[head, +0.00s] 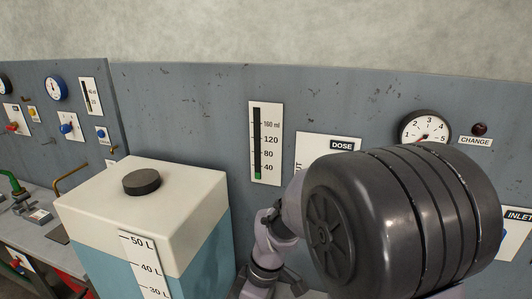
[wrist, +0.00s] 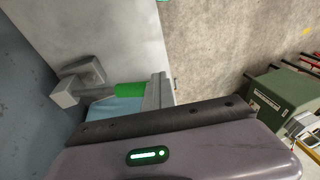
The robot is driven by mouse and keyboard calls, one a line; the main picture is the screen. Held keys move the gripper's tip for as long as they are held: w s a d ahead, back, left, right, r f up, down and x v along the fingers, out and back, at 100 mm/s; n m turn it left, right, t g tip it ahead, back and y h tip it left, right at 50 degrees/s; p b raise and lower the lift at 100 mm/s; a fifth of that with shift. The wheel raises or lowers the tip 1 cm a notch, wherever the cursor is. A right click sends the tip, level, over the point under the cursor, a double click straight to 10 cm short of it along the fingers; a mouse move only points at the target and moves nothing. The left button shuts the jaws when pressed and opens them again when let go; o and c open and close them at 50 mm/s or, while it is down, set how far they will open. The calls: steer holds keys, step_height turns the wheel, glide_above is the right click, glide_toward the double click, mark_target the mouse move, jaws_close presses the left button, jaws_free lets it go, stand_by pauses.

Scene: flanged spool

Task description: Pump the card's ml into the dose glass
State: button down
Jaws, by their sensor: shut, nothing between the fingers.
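The white DOSE card (head: 315,146) is on the grey panel in the head view. My arm covers most of it, so its number cannot be read. Left of it, a ml scale (head: 265,143) marked 40 to 160 shows a short green bar at the bottom, below 40. I cannot make out the dose glass. In the wrist view my gripper (wrist: 160,80) is shut and empty. A green part (wrist: 130,90) shows just left of the fingers, above a light blue surface; I cannot tell if they touch. My gripper is hidden in the head view.
A white and blue tank (head: 140,190) with a black cap and litre scale stands in front of the panel. A dial (head: 424,129) and a dark CHANGE lamp (head: 479,129) are at right. A grey block (wrist: 78,82) juts out left in the wrist view.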

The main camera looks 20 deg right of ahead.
steer(key=shift+w, duration=0.1)
steer(key=w+d+r+g+p, duration=0.1)
steer(key=w+d+r+p, duration=0.2)
steer(key=r, duration=0.3)
steer(key=w+d+r+g+y+p, duration=0.1)
steer(key=w+d+r+p, duration=0.2)
steer(key=w+r+p, duration=0.2)
steer(key=shift+d+r, duration=0.3)
steer(key=shift+r, duration=0.05)
steer(key=b+x, duration=0.4)
steer(key=x, duration=1)
steer(key=shift+a+r, duration=0.1)
steer(key=shift+a, duration=0.1)
